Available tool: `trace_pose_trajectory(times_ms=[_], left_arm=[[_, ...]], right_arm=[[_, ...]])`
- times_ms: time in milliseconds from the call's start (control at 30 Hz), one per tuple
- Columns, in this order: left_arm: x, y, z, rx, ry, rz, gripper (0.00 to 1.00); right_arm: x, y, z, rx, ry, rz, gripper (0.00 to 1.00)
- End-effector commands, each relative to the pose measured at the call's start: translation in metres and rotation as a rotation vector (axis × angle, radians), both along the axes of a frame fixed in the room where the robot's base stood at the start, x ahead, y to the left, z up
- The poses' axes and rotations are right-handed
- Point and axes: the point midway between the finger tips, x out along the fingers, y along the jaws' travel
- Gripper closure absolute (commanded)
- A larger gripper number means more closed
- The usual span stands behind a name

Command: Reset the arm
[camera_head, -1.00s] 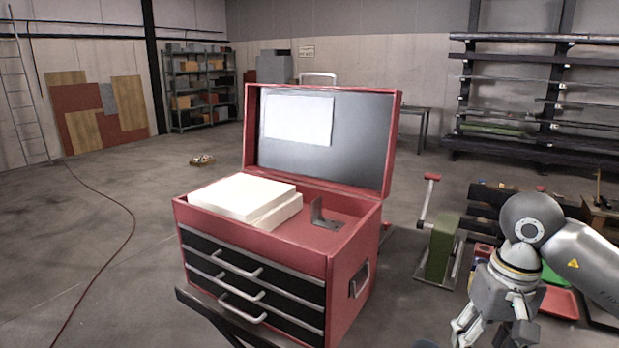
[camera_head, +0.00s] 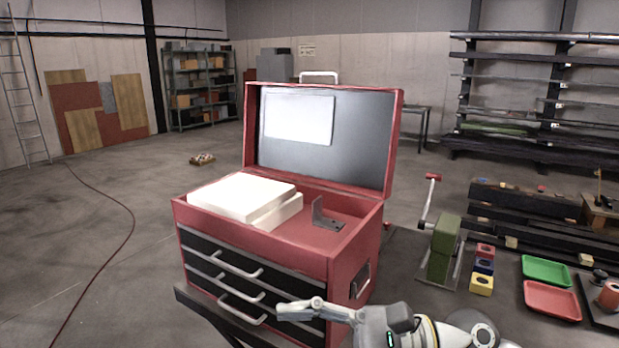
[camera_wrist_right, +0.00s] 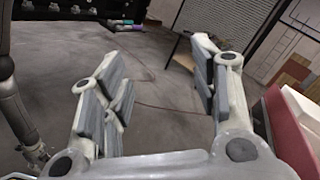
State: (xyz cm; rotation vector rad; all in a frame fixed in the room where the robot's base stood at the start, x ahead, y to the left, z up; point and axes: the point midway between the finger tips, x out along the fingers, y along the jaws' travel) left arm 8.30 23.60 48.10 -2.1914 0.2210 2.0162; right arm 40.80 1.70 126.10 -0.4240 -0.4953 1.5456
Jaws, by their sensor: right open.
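My right gripper (camera_head: 290,309) reaches in from the bottom right in the head view, low in front of the red tool chest (camera_head: 348,257), its fingers pointing left. In the right wrist view the gripper (camera_wrist_right: 160,85) has its two fingers spread wide with only floor between them, so it is open and empty. The tool chest's red side (camera_wrist_right: 290,125) shows at the right edge of that view. What looks like part of my left arm hangs at the left edge of the wrist view; its gripper cannot be made out. The left arm is not in the head view.
The open chest holds white blocks (camera_head: 240,197) and a dark metal bracket (camera_head: 326,217). At the right are a green tray (camera_head: 546,270), a red tray (camera_head: 551,299), small coloured blocks (camera_head: 482,285) and a green stand (camera_head: 440,250). Open floor lies at left.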

Motion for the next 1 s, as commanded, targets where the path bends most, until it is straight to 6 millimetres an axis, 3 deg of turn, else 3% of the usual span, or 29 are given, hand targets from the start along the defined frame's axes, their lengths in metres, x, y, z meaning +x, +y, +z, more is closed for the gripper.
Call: trace_pose_trajectory(times_ms=[100,233,333,433,567,667,767,867,900,1000], left_arm=[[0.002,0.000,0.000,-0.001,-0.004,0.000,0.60],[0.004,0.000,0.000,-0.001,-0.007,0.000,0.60],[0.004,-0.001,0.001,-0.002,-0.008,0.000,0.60],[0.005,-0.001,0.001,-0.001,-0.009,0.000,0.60],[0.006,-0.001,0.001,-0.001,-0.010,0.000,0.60],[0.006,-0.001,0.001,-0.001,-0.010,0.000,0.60],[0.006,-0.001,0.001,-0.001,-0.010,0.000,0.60],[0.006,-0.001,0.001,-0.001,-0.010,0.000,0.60],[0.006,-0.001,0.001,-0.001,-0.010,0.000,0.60],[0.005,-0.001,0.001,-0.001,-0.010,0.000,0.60]], right_arm=[[0.013,-0.002,0.031,0.254,0.293,-0.086,0.45],[0.040,-0.024,0.051,0.528,0.632,-0.172,0.45],[0.065,-0.050,0.050,0.739,0.902,-0.237,0.45],[0.089,-0.081,0.033,0.953,1.173,-0.297,0.45],[0.111,-0.125,-0.011,1.239,1.517,-0.382,0.45],[0.116,-0.156,-0.060,1.468,1.771,-0.451,0.45],[0.108,-0.184,-0.117,1.710,2.006,-0.531,0.45],[0.084,-0.205,-0.178,1.968,2.212,-0.626,0.45],[0.071,-0.211,-0.202,-2.052,-2.259,0.663,0.45],[0.029,-0.222,-0.256,-1.904,-1.974,0.643,0.45]])
